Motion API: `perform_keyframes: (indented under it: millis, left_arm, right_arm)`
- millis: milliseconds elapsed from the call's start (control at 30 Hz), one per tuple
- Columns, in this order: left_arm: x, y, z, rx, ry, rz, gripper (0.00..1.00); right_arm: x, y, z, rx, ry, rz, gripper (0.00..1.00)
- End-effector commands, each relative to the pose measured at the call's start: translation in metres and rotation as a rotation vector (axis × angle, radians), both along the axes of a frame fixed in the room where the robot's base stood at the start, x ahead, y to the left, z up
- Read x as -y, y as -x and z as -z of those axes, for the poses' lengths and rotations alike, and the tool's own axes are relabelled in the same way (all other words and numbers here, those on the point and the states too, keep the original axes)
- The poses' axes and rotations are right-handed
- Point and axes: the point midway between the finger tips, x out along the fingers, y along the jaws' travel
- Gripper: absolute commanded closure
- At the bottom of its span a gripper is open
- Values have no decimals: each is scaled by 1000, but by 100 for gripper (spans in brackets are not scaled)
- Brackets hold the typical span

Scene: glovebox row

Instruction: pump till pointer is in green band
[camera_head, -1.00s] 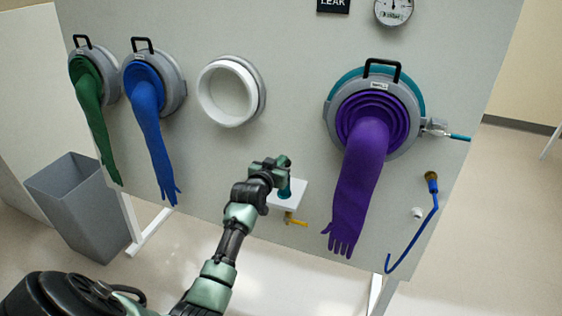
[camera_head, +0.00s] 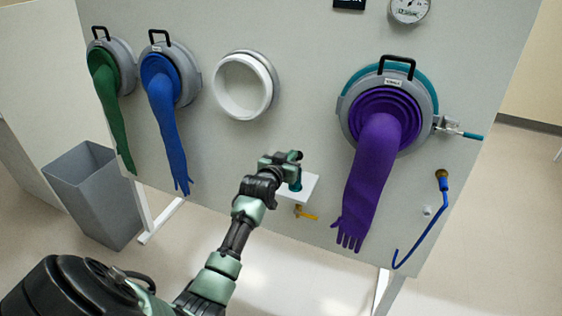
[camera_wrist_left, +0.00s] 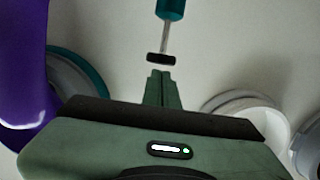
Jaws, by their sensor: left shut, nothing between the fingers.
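The pump is a teal cylinder (camera_head: 296,185) on a small white shelf on the grey panel. In the left wrist view the teal body (camera_wrist_left: 170,8) shows with a thin metal rod and a black crossbar handle (camera_wrist_left: 160,58). My left gripper (camera_head: 297,156) is above the pump in the head view. In the left wrist view its shut, empty fingers (camera_wrist_left: 161,77) point at the handle, with a small gap. The round gauge (camera_head: 409,10) is cut off at the top edge; its pointer and green band cannot be read. My right gripper is not in view.
A purple glove port (camera_head: 377,118) is right of the pump, an empty white port (camera_head: 243,85) upper left. A yellow valve lever (camera_head: 309,216) sits under the shelf. A blue hose (camera_head: 429,225) hangs at right. A grey bin (camera_head: 95,195) stands at lower left.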

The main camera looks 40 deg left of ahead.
Motion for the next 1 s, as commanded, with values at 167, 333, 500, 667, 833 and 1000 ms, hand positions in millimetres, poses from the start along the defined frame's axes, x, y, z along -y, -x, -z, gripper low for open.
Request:
perform_keyframes:
  millis: [167, 333, 500, 667, 833, 1000]
  left_arm:
    - [7, 33, -4, 3, -2, -1, 100]
    - [13, 59, -11, 4, -2, -1, 100]
    - [17, 74, -17, 6, -2, -2, 100]
    - [18, 78, -19, 7, -2, -2, 100]
    - [18, 78, -20, 7, -2, -1, 100]
    - [18, 78, -20, 7, -2, -1, 100]
  right_arm:
    - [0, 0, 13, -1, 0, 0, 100]
    - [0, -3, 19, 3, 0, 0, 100]
    - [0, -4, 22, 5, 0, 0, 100]
    - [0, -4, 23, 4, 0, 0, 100]
    - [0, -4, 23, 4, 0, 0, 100]
    - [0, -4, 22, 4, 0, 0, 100]
